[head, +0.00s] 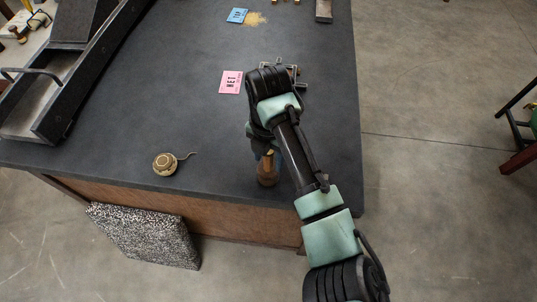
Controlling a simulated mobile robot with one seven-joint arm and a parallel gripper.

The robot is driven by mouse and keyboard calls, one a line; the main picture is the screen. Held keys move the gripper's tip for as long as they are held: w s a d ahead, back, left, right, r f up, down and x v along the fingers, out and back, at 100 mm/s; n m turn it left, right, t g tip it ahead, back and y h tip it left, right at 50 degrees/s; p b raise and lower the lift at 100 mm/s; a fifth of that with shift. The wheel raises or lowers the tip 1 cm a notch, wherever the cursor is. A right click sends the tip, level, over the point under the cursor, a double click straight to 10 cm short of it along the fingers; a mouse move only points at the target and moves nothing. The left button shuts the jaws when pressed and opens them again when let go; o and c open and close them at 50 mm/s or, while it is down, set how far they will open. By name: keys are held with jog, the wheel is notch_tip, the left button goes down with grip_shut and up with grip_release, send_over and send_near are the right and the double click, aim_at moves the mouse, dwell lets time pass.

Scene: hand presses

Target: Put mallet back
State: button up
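A small brown wooden piece (267,178), which looks like the mallet, shows near the front edge of the dark tabletop. It appears upright, and its upper part is hidden by my gripper and arm. My gripper (265,153) points down right over it, at the top of the wooden piece. The fingers are dark and small here, so I cannot tell whether they are closed on it or only around it. I also cannot tell whether the piece rests on the table.
On the dark table (200,125) are a pink card (231,82), a blue card (237,15), a round tan object with a thin tail (166,164) and metal parts (299,75) partly behind my arm. A heavy press (72,70) fills the left. A speckled block (146,236) stands below the front edge.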

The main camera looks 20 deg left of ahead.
notch_tip(320, 180, up, 12)
jog(key=shift+r, duration=0.2)
dwell(0.5)
